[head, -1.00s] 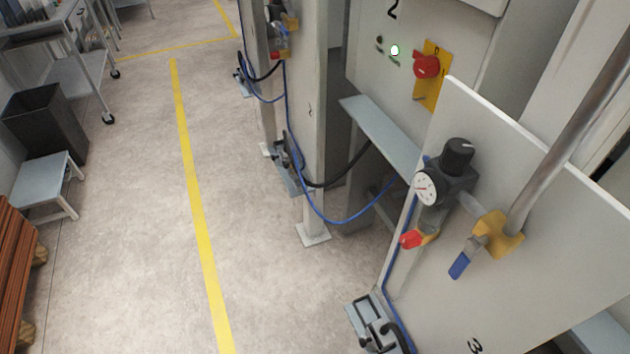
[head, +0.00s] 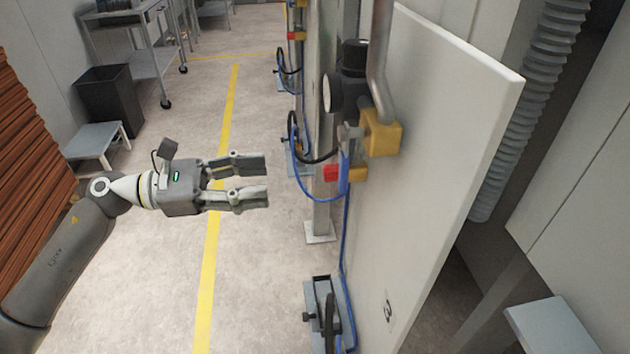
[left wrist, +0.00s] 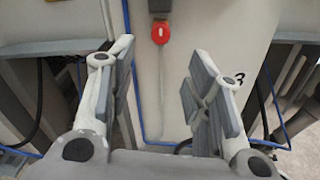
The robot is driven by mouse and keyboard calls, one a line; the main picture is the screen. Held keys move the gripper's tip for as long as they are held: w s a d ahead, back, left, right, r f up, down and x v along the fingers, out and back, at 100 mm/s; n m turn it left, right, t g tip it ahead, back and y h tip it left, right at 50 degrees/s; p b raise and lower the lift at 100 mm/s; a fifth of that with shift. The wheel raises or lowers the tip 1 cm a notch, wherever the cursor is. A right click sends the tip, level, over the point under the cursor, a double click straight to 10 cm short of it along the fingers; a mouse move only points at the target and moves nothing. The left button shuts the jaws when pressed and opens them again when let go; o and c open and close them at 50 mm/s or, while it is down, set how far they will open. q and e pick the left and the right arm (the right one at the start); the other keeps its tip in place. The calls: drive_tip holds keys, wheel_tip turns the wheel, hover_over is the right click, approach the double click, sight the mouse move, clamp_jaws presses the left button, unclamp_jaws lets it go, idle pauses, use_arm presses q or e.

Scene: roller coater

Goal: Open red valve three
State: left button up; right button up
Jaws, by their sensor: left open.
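The red handle (left wrist: 161,33) also shows in the left wrist view, near the top, seen between my fingers and hanging down. My left gripper (head: 267,181) is open and empty, pointing right toward the red handle with a gap between them. In the left wrist view its two fingers (left wrist: 160,75) are spread wide. My right gripper is not in view.
A yellow block (head: 381,133) on a metal pipe (head: 381,50) is just right of the valve. A blue hose (head: 344,240) runs down the panel's edge to a floor pedal (head: 322,312). Open floor with a yellow line (head: 212,250) lies below my left arm.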

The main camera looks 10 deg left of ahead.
sight(332, 173)
use_arm(q)
drive_tip(key=p+x, duration=0.3)
drive_tip(key=x, duration=0.7)
drive_tip(key=shift+d, duration=0.35)
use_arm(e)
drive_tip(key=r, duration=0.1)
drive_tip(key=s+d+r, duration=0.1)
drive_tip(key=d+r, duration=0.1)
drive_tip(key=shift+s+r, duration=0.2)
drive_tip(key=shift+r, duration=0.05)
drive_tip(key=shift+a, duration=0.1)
use_arm(q)
clamp_jaws()
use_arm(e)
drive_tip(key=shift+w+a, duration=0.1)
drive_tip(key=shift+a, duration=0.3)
